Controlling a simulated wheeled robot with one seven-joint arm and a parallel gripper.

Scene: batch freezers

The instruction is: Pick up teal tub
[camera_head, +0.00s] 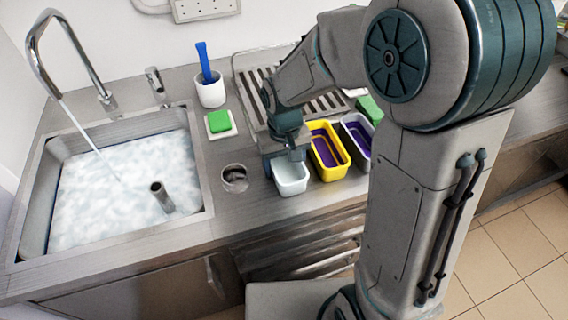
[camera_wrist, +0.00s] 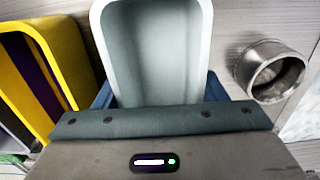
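The teal tub (camera_head: 291,180), very pale with a grey-teal inside, stands on the steel counter at the left end of a row of tubs. It looks empty. In the wrist view the teal tub (camera_wrist: 204,40) fills the top middle, its near end hidden by my gripper. My gripper (camera_head: 284,158) is low at the tub's back end. In the wrist view, my gripper's (camera_wrist: 160,95) blue fingers show spread on either side of the tub, close to its walls. Whether they touch it is hard to tell.
A yellow tub (camera_head: 315,155) with purple contents stands close on the right, then a grey tub (camera_head: 347,143). Beyond are a foamy sink (camera_head: 120,175), a green sponge (camera_head: 219,121) and a white cup (camera_head: 211,93) holding a blue-handled tool.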

